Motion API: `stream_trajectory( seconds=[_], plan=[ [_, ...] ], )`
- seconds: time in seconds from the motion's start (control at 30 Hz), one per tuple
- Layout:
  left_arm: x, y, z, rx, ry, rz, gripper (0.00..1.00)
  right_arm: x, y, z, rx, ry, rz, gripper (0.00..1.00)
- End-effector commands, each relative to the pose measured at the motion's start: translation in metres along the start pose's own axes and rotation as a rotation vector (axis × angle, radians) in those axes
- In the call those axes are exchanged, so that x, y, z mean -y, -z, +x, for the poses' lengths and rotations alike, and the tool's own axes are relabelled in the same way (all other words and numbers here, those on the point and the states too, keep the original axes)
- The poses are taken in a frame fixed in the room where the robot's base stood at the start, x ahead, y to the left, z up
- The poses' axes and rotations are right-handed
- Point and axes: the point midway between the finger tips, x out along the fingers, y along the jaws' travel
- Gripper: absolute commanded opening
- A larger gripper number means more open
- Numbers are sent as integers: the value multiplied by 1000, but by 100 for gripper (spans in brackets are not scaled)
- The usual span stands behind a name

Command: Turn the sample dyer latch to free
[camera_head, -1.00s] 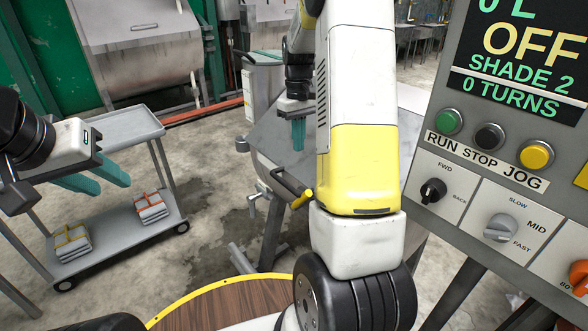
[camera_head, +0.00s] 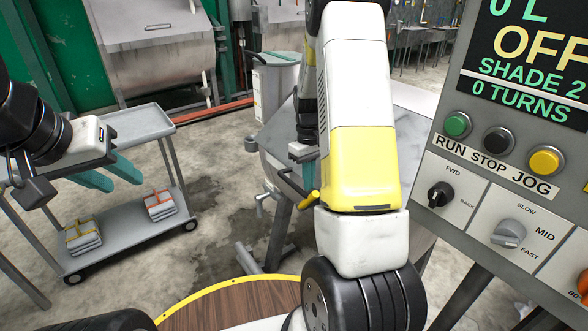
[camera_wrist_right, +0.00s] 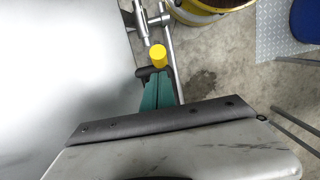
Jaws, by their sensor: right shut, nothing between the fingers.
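The sample dyer (camera_head: 278,140) is a grey metal vessel with a flat top, partly hidden behind my right arm in the head view. Its latch seems to be the dark lever with a yellow end (camera_head: 312,197) at its front edge. In the right wrist view the yellow end (camera_wrist_right: 157,55) and dark bar lie just beyond my fingertips. My right gripper (camera_head: 292,180) is shut and empty, its teal fingers beside the lever; whether they touch it I cannot tell. The fingers also show in the wrist view (camera_wrist_right: 160,90). My left gripper (camera_head: 108,175) is open and empty over the cart.
A grey cart (camera_head: 135,130) with folded cloth bundles (camera_head: 83,238) stands at left. The control panel (camera_head: 480,165), reading OFF, stands close on the right. A round wooden top with a yellow rim (camera_head: 235,305) is in front. Wet concrete floor lies between.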

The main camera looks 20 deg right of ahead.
Motion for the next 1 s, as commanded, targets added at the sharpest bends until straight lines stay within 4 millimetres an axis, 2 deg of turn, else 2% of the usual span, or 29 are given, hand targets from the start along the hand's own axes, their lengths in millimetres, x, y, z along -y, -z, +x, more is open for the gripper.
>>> stream_trajectory(
  seconds=[0.47,0.8,1.0],
  plan=[
    [0,0,0,0,0,0,36,1,-4,3,-13,4,0,0],
    [0,0,0,0,0,0,36,0,-17,9,-225,8,-13,0],
    [0,0,0,0,0,0,36,0,-18,8,-260,-1,-16,0]
  ],
)
